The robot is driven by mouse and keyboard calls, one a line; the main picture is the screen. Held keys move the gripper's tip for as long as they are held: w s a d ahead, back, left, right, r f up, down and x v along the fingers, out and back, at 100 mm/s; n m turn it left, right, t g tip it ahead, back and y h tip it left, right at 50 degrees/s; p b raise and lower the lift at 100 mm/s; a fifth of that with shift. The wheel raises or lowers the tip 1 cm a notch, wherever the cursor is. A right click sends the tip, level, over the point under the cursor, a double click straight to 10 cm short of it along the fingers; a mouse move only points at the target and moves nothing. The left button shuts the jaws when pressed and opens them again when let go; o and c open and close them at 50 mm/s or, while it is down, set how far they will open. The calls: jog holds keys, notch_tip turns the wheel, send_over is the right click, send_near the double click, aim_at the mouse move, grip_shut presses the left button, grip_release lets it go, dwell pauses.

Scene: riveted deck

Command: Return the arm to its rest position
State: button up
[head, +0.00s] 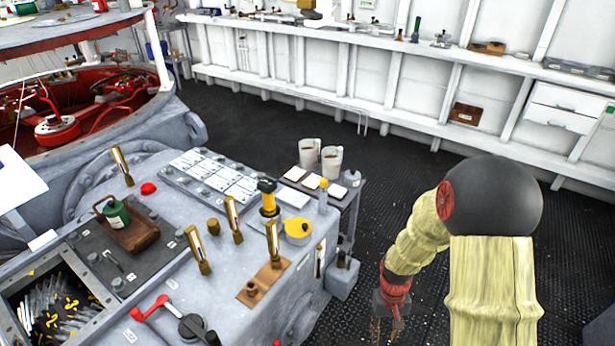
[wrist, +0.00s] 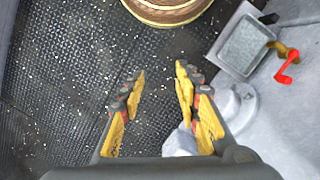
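My arm, with pale yellow sleeves and a dark ball-shaped joint, stands at the right of the head view, bent with its forearm hanging downward. My gripper (head: 385,322) hangs low over the dark deck, right of the grey console, partly cut off by the bottom edge. In the wrist view my gripper (wrist: 159,78) shows two yellow fingers spread apart. Nothing is between them but the dark textured deck (wrist: 75,75) below. I see no object held.
The grey console (head: 240,285) carries brass-handled levers, a yellow-topped piece and a red crank handle (head: 148,309). Two mugs (head: 331,160) stand on a small side table behind it. A brown round thing (wrist: 168,10) lies ahead in the wrist view. Open deck (head: 400,185) extends behind the arm.

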jog(key=s+a+r+t, duration=0.1)
jog(key=s+r, duration=0.3)
jog(key=r, duration=0.8)
jog(key=s+a+r+t, duration=0.1)
jog(key=s+r+t, duration=0.3)
jog(key=r, duration=0.9)
jog(key=s+a+r+t+p, duration=0.1)
jog(key=s+r, duration=0.3)
jog(key=r, duration=0.9)
jog(key=shift+s+a+r+t, duration=0.15)
jog(key=shift+a+r+t, duration=0.1)
jog(key=shift+t, duration=0.65)
